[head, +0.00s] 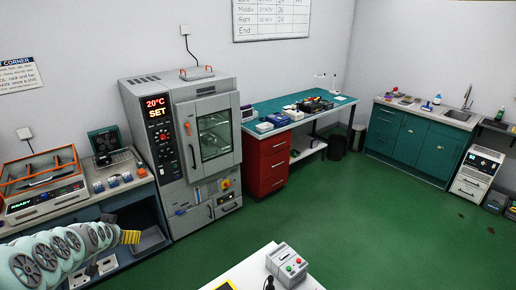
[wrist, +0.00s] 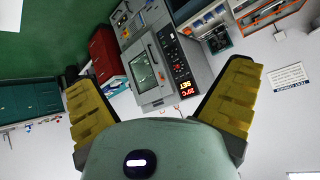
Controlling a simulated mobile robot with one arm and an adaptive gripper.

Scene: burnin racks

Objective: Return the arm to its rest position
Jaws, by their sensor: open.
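My gripper (wrist: 158,108) is open in the wrist view, with its two yellow ribbed fingers spread wide and nothing between them. In the head view my arm reaches in from the lower left, and the yellow finger part of my gripper (head: 130,237) shows at its end, in front of the bench at the left. The wrist view is turned far over, with the room showing nearly upside down beyond the fingers. The fingers appear to touch nothing.
A grey oven (head: 185,150) showing 20°C and SET stands behind, its door closed. Left of it is a bench with an orange-framed unit (head: 42,185). A red drawer cabinet (head: 268,163) and green sink cabinets (head: 415,140) stand farther right. The green floor (head: 340,215) is clear mid-room. A white table with a button box (head: 287,265) is at the front.

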